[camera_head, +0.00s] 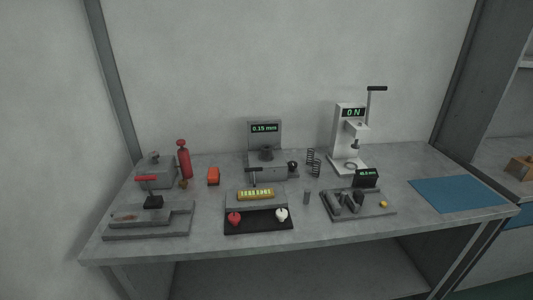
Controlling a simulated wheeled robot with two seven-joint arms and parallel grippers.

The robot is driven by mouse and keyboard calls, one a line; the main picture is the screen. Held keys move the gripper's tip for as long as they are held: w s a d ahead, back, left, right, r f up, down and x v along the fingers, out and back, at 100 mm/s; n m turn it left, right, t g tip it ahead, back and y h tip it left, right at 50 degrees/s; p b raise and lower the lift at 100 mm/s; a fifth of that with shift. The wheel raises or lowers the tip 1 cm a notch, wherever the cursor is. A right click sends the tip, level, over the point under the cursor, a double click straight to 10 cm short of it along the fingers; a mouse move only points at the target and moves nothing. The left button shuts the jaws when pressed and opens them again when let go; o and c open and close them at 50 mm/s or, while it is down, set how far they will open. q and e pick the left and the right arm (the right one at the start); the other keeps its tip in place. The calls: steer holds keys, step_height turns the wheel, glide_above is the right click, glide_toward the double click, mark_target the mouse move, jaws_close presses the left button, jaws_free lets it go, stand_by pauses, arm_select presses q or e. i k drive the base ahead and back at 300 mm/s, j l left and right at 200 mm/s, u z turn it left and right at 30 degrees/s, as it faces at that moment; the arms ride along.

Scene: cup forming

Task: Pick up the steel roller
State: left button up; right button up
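A small grey metal cylinder (306,198), which looks like the steel roller, stands upright on the grey workbench (270,242). It is between the black mat with the red and white knobs and the fixture with V-shaped blocks. Nothing touches it that I can see, and it is small in the picture. Neither my left nor my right gripper is in view.
The fixture (357,203) stands close on the cylinder's right, the black mat (258,226) on its left. Coil springs (313,162), a 0.15 mm gauge (265,137) and a white press (345,140) stand behind. A blue mat (457,195) lies at right.

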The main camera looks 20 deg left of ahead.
mark_target(265, 154)
steer(key=i+l+u, duration=0.3)
steer(key=i, duration=0.2)
steer(key=i+l+u, duration=0.25)
steer(key=i, duration=0.2)
